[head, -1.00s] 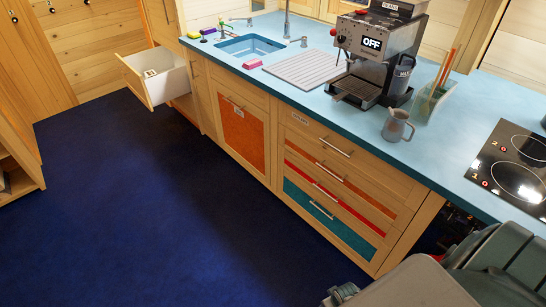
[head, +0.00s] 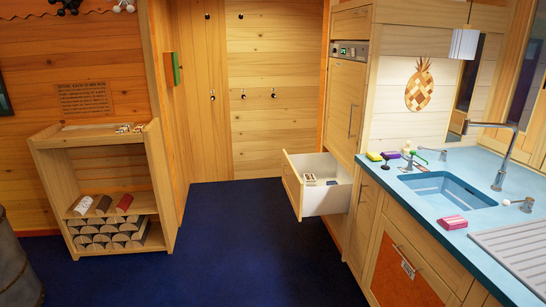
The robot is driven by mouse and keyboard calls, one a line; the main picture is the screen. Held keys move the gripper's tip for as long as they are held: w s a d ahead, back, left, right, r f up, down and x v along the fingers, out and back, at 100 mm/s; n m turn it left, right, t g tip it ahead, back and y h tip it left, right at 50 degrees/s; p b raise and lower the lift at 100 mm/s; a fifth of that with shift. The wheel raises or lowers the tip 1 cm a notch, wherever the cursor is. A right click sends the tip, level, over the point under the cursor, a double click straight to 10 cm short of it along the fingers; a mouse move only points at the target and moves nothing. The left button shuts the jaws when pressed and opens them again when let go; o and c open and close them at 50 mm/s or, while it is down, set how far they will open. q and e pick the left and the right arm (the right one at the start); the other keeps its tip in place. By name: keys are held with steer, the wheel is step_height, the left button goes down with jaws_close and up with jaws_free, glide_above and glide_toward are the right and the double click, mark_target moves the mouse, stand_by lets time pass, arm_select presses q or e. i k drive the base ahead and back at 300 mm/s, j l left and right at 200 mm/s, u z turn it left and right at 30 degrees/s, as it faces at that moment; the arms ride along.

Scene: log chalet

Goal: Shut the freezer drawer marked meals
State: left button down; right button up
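An open drawer (head: 328,203) sticks out to the left from the tall wooden cabinet (head: 345,110) beyond the sink counter, in the head view. It has a wooden front and white sides, and a few small items lie inside it. I cannot read any marking on its front from here. Neither of my grippers shows in the head view now.
The blue counter with a sink (head: 450,190) runs along the right. A wooden shelf (head: 160,165) with logs stands at the left, and a barrel (head: 15,265) is at the lower left. The dark blue floor (head: 230,250) between is clear.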

mark_target(321, 200)
steer(key=i, duration=2.05)
